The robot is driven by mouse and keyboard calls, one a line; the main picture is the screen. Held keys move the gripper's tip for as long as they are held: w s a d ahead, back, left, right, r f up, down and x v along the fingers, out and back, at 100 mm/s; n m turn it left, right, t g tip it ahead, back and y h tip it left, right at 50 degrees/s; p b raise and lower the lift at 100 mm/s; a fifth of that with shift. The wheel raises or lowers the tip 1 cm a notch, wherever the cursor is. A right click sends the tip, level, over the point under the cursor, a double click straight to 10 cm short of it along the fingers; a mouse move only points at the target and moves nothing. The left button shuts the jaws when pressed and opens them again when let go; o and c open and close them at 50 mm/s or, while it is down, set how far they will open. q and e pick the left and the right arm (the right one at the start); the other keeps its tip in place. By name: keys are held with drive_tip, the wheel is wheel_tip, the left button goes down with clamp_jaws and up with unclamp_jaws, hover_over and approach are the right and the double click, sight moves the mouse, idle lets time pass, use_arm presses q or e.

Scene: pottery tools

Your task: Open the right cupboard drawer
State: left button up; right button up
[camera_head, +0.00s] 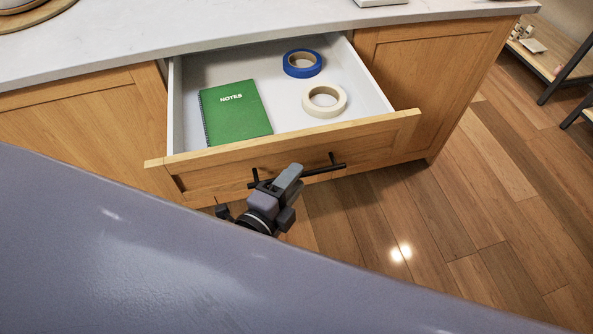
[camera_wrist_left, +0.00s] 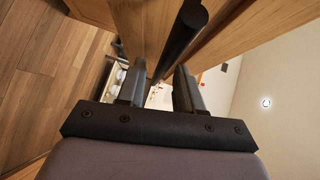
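The wooden drawer (camera_head: 290,150) is pulled out from the cupboard, with its white inside showing. Its black bar handle (camera_head: 325,170) runs along the front panel. My left gripper (camera_head: 287,180) is at the left part of the handle. In the left wrist view the handle (camera_wrist_left: 181,42) runs between the two fingers of my left gripper (camera_wrist_left: 160,88). Gaps show on both sides of the bar, so the fingers look open around it, not clamped. My right gripper is not in view.
The drawer holds a green notebook (camera_head: 234,113), a blue tape roll (camera_head: 302,63) and a cream tape roll (camera_head: 324,100). A pale countertop (camera_head: 210,25) lies above. Wooden floor (camera_head: 430,220) is clear at the right. A shelf (camera_head: 545,60) stands at the far right.

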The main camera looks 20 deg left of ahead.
use_arm(q)
drive_tip(key=shift+x, duration=1.1)
clamp_jaws()
drive_tip(key=s+d, duration=0.1)
drive_tip(key=s, duration=0.1)
drive_tip(key=s+d, duration=0.1)
drive_tip(key=s, duration=0.1)
drive_tip(key=shift+d+b, duration=0.35)
drive_tip(key=shift+b, duration=0.05)
unclamp_jaws()
drive_tip(key=shift+w, duration=0.1)
